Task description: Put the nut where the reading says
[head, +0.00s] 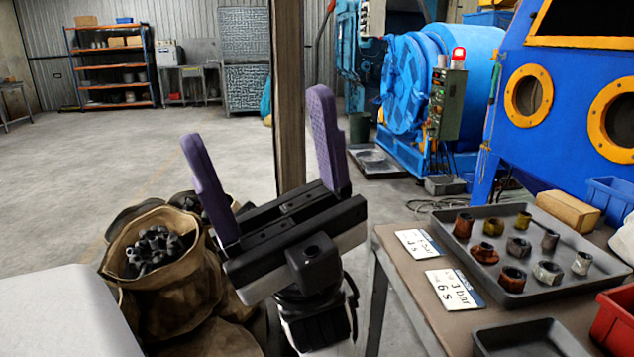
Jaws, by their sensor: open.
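My gripper (256,116) is raised in the middle of the head view. Its two purple fingers point up and stand wide apart with nothing between them. At the right, a grey tray (560,290) on a table holds several rusty and grey nut-like pieces, among them a red-brown one (484,250), a dark one (512,279) and a pale grey one (547,271). I cannot tell which is the task's nut. Two white cards lie left of the tray: the near card (455,289) seems to read 3 bar and 6 s; the far card (419,243) is too small to read surely.
An empty-looking dark tray (530,340) and a red bin (615,320) sit at the table's front. A tan block (568,211) and a blue bin (611,196) stand behind. A sack of dark pieces (165,285) stands left of my arm. A blue drum machine (440,80) shows a lit red lamp.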

